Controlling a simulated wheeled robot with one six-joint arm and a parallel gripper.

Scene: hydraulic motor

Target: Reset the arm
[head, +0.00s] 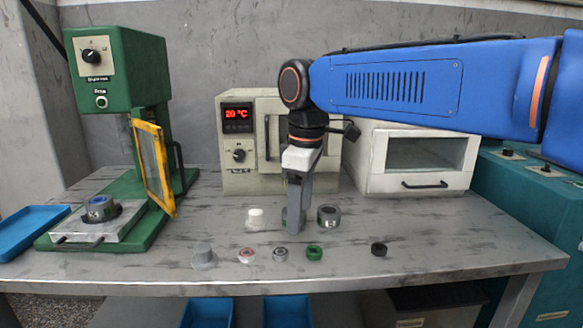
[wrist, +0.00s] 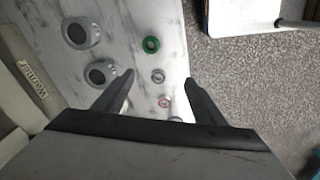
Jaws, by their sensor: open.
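My gripper (head: 297,230) points down over the middle of the table (head: 450,240), with its fingers among the small parts. In the wrist view my gripper (wrist: 158,80) has its two fingers spread apart, with nothing held between them. A dark-bored grey housing (head: 328,217) stands just right of the fingers in the head view. Another part with some green shows behind the fingers and is mostly hidden. A white-topped part (head: 255,217) stands to the left. In front lie a red-centred ring (head: 246,256), a grey ring (head: 280,255), a green ring (head: 314,251) and a black ring (head: 379,249).
A heater reading 20 °C (head: 238,112) and a white cabinet (head: 418,155) stand behind. A grey flanged part (head: 203,257) sits front left. The table's right side is clear.

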